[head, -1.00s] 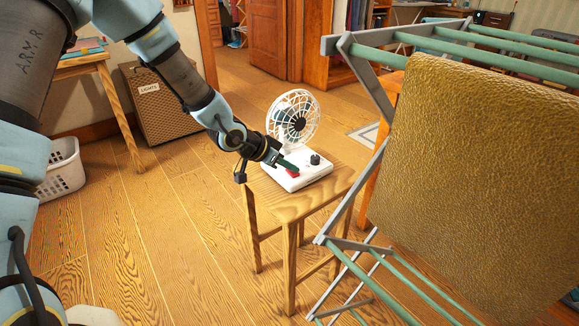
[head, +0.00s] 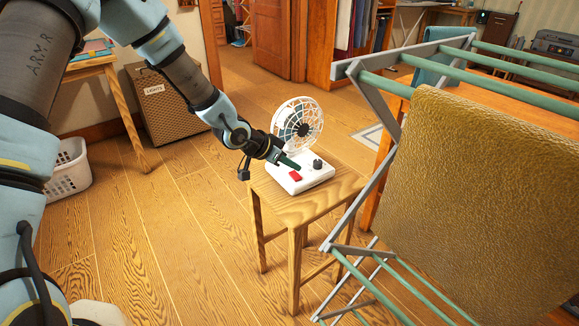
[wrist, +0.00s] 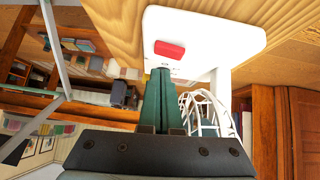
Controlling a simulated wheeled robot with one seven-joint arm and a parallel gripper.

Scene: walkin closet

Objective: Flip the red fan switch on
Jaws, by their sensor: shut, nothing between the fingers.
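A white desk fan (head: 297,125) with a round wire cage stands on a small wooden stool (head: 318,201). Its white base carries the red fan switch (head: 296,176) and a dark knob (head: 317,164). My gripper (head: 294,166) is shut and empty, with its green fingertips just above the base, behind the switch. In the wrist view the switch (wrist: 169,49) lies just beyond the tips of my shut fingers (wrist: 161,72). A small gap seems to show between them. I cannot tell whether the switch is on or off.
A drying rack (head: 425,55) with a mustard towel (head: 475,190) stands close on the right of the stool. A white laundry basket (head: 66,172) and a box marked LIGHTS (head: 166,103) are at the left. The floor left of the stool is clear.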

